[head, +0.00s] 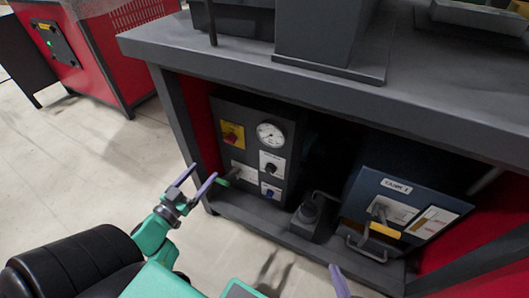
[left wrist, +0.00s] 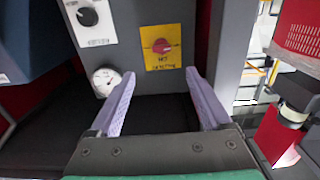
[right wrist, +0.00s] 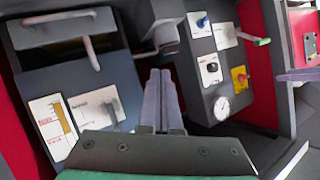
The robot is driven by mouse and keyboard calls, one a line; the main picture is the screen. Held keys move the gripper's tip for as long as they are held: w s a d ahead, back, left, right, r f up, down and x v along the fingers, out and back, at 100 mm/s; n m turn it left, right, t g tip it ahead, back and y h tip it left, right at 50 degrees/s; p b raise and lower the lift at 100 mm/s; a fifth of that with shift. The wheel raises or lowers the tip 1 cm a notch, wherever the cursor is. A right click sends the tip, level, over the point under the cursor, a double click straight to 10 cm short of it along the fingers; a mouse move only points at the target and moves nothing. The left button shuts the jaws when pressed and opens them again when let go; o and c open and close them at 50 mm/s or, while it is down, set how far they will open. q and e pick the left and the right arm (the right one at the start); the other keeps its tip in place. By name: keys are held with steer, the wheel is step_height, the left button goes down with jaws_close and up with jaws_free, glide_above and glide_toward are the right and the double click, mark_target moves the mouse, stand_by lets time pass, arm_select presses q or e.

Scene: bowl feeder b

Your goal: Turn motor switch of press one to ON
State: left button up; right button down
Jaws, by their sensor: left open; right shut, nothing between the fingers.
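The control panel (head: 244,111) sits under the press table. It carries a red rotary switch on a yellow plate (head: 232,135), a black knob on a white plate (head: 271,167) and a blue knob (head: 270,190). The lettering is too small to tell which is the motor switch. My left gripper (head: 205,170) is open and empty, in front of the panel's left side. In the left wrist view the red switch (left wrist: 161,46) lies beyond the open fingertips, with a gap. My right gripper (right wrist: 160,72) is shut and empty; a finger shows low in the head view (head: 338,280).
A round gauge (head: 270,135) is beside the yellow plate. A green-tipped lever (head: 225,180) sticks out below it, close to my left fingers. A blue box (head: 395,200) with a handle stands at right.

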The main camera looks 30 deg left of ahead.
arm_select(q)
steer(key=b, duration=0.3)
glide_toward(228, 142)
steer(key=w, duration=0.4)
steer(key=shift+w, duration=0.25)
arm_select(e)
step_height(228, 142, down, 4)
arm_select(q)
steer(key=shift+w+b, duration=0.3)
steer(key=shift+w, duration=0.45)
steer(key=shift+w+b, duration=0.3)
steer(key=shift+w, duration=0.75)
steer(key=shift+w+r, duration=0.1)
steer(key=shift+w, duration=0.05)
jaws_close()
arm_select(e)
steer(key=w+r+t, duration=0.3)
steer(key=w+r, duration=0.3)
steer(key=r, duration=0.1)
steer(key=shift+w+r+t, duration=0.2)
steer(key=shift+r+t, duration=0.2)
